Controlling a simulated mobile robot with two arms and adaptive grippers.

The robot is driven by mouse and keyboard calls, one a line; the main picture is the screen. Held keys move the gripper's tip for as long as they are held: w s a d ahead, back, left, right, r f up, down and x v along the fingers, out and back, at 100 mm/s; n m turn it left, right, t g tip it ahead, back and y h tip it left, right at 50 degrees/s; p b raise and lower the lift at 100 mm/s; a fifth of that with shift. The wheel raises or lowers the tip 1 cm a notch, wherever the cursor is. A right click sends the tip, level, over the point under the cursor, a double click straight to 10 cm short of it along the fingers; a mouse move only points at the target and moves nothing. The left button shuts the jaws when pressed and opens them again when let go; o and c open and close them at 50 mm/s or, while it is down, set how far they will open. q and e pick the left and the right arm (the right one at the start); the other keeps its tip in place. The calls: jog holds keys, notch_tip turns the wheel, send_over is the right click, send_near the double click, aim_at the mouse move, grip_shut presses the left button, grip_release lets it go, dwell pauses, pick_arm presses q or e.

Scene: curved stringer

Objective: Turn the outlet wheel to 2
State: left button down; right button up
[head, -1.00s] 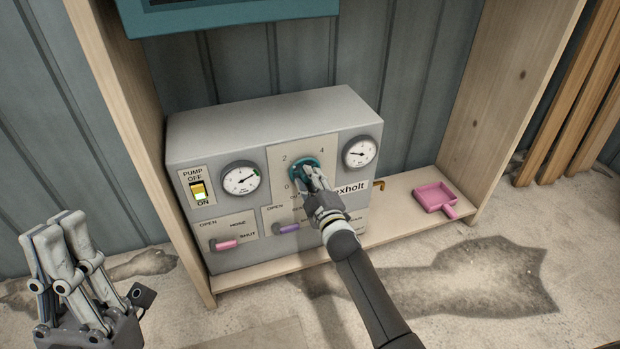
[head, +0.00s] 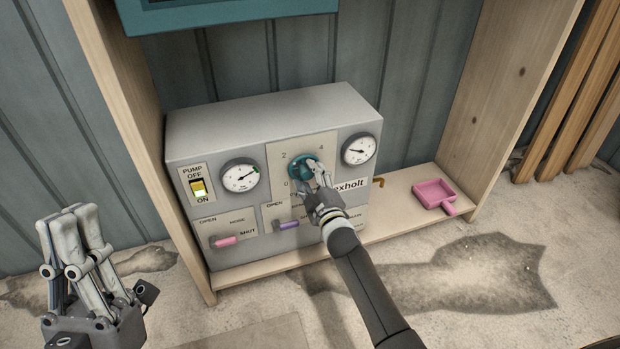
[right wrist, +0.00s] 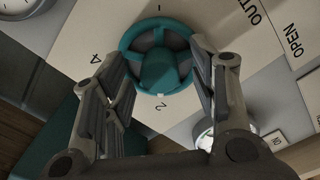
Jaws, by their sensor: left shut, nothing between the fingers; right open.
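The teal outlet wheel (head: 303,167) is on a cream plate on the front of the grey panel box (head: 270,115). Numbers 0, 2 and 4 are printed around it. My right gripper (head: 313,178) is open in front of the wheel, at its lower right in the head view. In the right wrist view the spoked wheel (right wrist: 158,58) lies between and beyond the spread fingers, with the 2 near its rim. My left gripper (head: 83,215) is shut and empty at the lower left, away from the panel.
Two round gauges, left (head: 239,176) and right (head: 359,150), flank the wheel. A yellow pump switch (head: 199,188) is at the panel's left. A pink lever (head: 224,241) and a purple lever (head: 287,225) sit below. A pink scoop (head: 435,194) lies on the wooden shelf.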

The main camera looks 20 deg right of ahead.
jog(key=s, duration=1.2)
jog(key=shift+d, duration=0.2)
